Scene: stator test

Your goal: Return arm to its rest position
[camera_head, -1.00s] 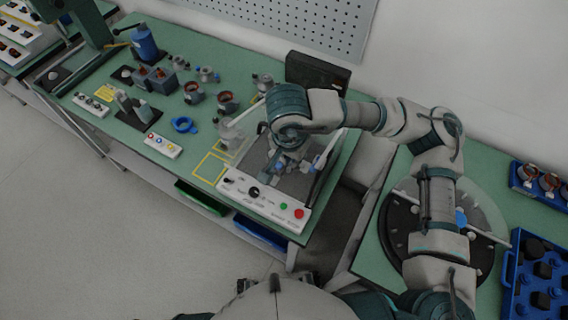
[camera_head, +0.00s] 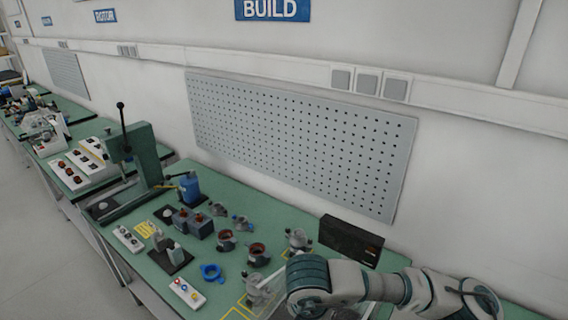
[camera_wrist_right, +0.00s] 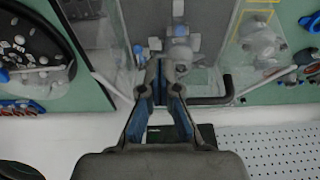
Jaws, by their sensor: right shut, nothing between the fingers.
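My right arm (camera_head: 385,287) enters the head view at the lower right and reaches over the table's right end. Its gripper is out of that view. In the right wrist view my right gripper (camera_wrist_right: 163,72) is shut with nothing in it. It points at the clear-walled test station, above or close to a grey fitting (camera_wrist_right: 180,55); the exact gap cannot be told. The station's black bent handle (camera_wrist_right: 215,99) lies beside the fingers. In the head view only part of the station's clear cover (camera_head: 290,303) shows beside the arm. My left gripper is not in view.
The green table (camera_head: 215,256) holds copper-wound stators (camera_head: 226,240), a blue ring (camera_head: 211,272), a button strip (camera_head: 187,293) and a green press (camera_head: 145,160). A black box (camera_head: 351,240) stands behind my arm. A pegboard (camera_head: 300,140) is on the wall.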

